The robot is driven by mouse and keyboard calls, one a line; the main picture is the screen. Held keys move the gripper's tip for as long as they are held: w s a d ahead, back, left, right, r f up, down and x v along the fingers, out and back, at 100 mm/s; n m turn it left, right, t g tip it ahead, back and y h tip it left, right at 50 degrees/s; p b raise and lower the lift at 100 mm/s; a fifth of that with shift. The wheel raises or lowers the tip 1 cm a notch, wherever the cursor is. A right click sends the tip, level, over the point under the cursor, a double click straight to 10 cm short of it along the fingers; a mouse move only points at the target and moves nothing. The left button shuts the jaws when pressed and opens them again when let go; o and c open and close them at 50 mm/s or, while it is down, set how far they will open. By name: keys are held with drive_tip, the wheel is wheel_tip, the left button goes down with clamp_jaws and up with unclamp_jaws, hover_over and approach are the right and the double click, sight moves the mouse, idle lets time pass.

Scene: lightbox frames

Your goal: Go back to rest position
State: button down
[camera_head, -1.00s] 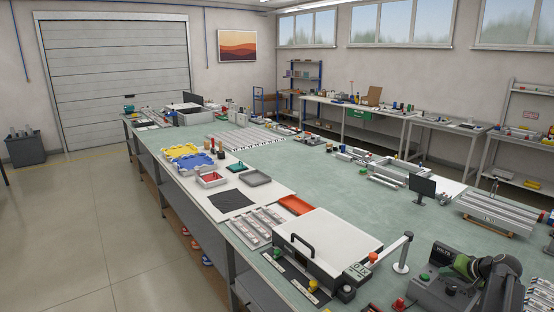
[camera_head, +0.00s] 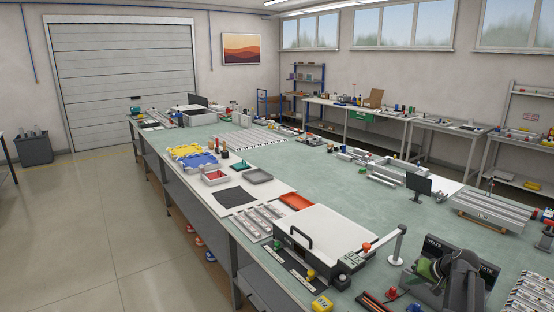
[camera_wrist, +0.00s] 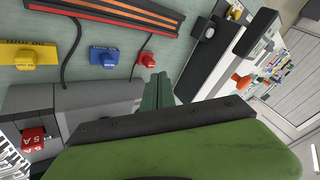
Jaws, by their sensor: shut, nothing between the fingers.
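My gripper (camera_wrist: 160,90) shows in the wrist view with its narrow green fingers together and nothing between them. Its broad green body fills the bottom of that view. In the head view, a dark folded arm with a green part, probably mine, is at the lower right in front of the grey VOLTS unit (camera_head: 440,246). The fingertips there are too small to make out. In the wrist view the fingers point toward the bench top, near a red plug (camera_wrist: 147,60) and a grey unit (camera_wrist: 90,98); I cannot tell the height.
A white-lidded lightbox (camera_head: 335,234) stands left of the arm, with a lamp post (camera_head: 399,243) at its right. Yellow (camera_wrist: 28,55) and blue (camera_wrist: 103,57) plugs lie near the fingers.

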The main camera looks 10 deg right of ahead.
drive_tip(key=a+f+n+g, duration=0.2)
drive_tip(key=a, duration=1)
drive_tip(key=a+f+n+g, duration=0.1)
drive_tip(key=a+f+g, duration=0.1)
drive_tip(key=a, duration=0.9)
drive_tip(key=s+a+n+g, duration=0.1)
drive_tip(key=s+a, duration=0.2)
drive_tip(key=a, duration=0.3)
drive_tip(key=s+a+n+g+h, duration=0.1)
drive_tip(key=s+a, duration=0.2)
drive_tip(key=a, duration=0.3)
drive_tip(key=s+a+f+n+g+h, duration=0.1)
drive_tip(key=s+a, duration=0.1)
drive_tip(key=a, duration=0.4)
drive_tip(key=shift+s, duration=0.4)
drive_tip(key=shift+w+f, duration=0.1)
